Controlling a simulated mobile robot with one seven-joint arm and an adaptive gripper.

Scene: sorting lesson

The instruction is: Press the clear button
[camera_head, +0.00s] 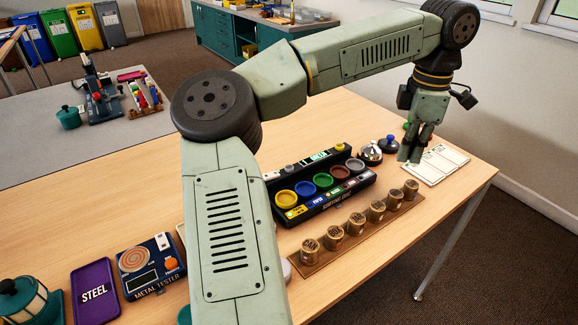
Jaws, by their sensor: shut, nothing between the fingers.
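My gripper (411,153) hangs at the right of the table, pointing down, its fingers shut and empty. It is over or beside the left edge of the white cards; I cannot tell if it touches them. A black sorting unit (327,203) with a row of coloured round cups stands left of my gripper. Small yellow and grey parts show on its top and front. No label reading "clear" is legible, so I cannot tell which part is the clear button. Between the unit and my gripper stand a silver dome (370,154) and a blue-topped dome (388,145).
White cards (445,157) lie at the table's right end. A wooden strip (408,208) with several small wooden cylinders lies before the unit. A metal tester (150,266), purple steel tray (95,291) and teal lantern (24,300) stand front left. My arm hides part of the table.

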